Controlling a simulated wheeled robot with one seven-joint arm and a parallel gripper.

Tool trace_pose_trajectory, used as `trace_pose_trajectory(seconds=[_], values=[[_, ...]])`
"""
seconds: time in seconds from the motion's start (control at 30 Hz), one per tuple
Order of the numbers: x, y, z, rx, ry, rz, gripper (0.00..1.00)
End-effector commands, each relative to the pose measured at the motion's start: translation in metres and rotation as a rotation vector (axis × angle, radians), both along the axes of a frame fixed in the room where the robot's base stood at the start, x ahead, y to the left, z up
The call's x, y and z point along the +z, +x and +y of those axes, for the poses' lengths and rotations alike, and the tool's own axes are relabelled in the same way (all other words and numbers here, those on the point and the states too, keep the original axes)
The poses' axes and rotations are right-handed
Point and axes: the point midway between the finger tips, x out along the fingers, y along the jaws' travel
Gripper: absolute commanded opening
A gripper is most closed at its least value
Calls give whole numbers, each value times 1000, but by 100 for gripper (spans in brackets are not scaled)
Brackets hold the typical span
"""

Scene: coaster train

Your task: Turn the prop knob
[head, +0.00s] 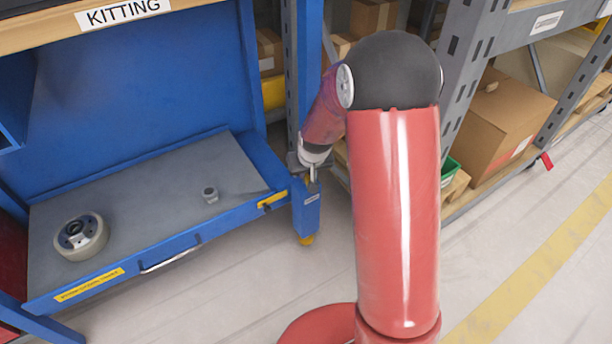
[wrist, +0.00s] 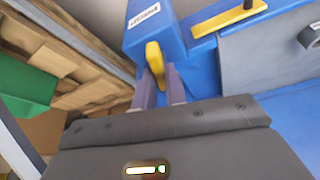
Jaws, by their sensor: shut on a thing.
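The yellow knob (wrist: 154,58) stands up from the blue block at the bench's front right corner in the wrist view. My gripper (wrist: 160,82) is shut on it, with one grey finger on each side of its near part. In the head view my gripper (head: 313,174) is at the top of the blue corner post (head: 306,210), beside the drawer's right end. The knob cannot be made out there behind the gripper. The label (wrist: 143,14) on the blue block is too small to read.
The grey bench top (head: 140,190) holds a white wheel (head: 80,237) and a small metal nut-like part (head: 210,194). A yellow plate with a black peg (head: 271,200) is just left of my gripper. Shelving with cardboard boxes (head: 505,122) stands to the right; front floor is clear.

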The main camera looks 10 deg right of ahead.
Motion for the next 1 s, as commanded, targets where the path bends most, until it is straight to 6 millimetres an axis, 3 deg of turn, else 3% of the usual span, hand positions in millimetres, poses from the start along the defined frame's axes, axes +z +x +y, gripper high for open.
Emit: trace_pose_trajectory(seconds=[0.4, 0.93, 0.97, 1.0], values=[[0, 0, -1, 182, 1, 3, 0], [-1, 0, -1, 207, -1, 4, 0], [-1, -1, -1, 206, 0, 4, 14], [-1, -1, -1, 206, 0, 4, 19]])
